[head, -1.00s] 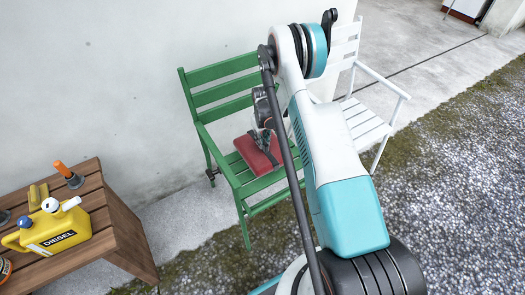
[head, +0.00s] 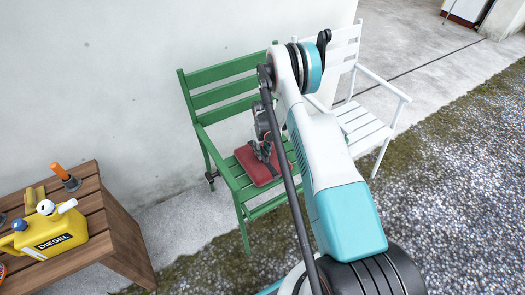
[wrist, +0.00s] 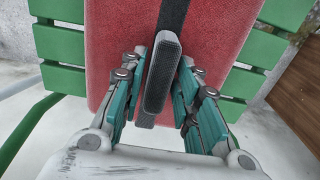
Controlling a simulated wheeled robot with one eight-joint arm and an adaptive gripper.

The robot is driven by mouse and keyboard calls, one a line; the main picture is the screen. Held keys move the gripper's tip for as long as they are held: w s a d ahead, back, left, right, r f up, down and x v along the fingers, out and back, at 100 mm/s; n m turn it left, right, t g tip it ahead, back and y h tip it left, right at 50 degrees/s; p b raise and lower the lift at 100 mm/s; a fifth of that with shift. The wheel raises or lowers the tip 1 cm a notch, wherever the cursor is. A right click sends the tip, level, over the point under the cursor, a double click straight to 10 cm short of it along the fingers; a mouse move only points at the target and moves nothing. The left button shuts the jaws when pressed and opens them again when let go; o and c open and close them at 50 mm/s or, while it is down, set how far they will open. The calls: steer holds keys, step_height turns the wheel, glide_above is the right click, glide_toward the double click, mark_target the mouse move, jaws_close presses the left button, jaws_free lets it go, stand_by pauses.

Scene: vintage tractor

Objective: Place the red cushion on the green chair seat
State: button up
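The red cushion (head: 259,176) lies on the seat of the green chair (head: 231,171), looking flat on the slats. In the wrist view the red cushion (wrist: 215,45) fills the middle, with green slats (wrist: 60,43) on both sides. A dark strap with a thick raised grip (wrist: 161,75) runs along the cushion. My gripper (head: 264,153) is down at the cushion. In the wrist view its teal fingers (wrist: 164,88) stand apart on either side of the raised grip, with narrow gaps visible. The fingertips' contact with the cushion is hidden.
A white chair (head: 365,125) stands right of the green chair, partly behind my arm. A wooden table (head: 125,235) at the left holds a yellow diesel can (head: 50,232) and an orange-handled tool (head: 62,173). A wall stands behind the green chair. Gravel lies open at the right.

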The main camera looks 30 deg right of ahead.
stand_by(0.3)
steer(key=a+r+t+p, duration=0.1)
steer(key=a+r+p, duration=0.1)
steer(key=r, duration=1.2)
steer(key=a+r+p, duration=0.2)
steer(key=r, duration=1.3)
steer(key=s+a+r+t, duration=0.1)
steer(key=s+a+r, duration=0.2)
steer(key=r, duration=0.4)
steer(key=s+a+r+t, duration=0.1)
steer(key=s+a+r, duration=0.25)
steer(key=r, duration=0.35)
steer(key=s+a+r+t, duration=0.1)
steer(key=s+a+r, duration=0.2)
steer(key=s, duration=0.5)
steer(key=s+a+r+t, duration=0.1)
steer(key=s+a+r, duration=0.2)
steer(key=s, duration=0.5)
steer(key=s+a+r+t, duration=0.2)
steer(key=s+a+r, duration=0.1)
steer(key=s, duration=0.6)
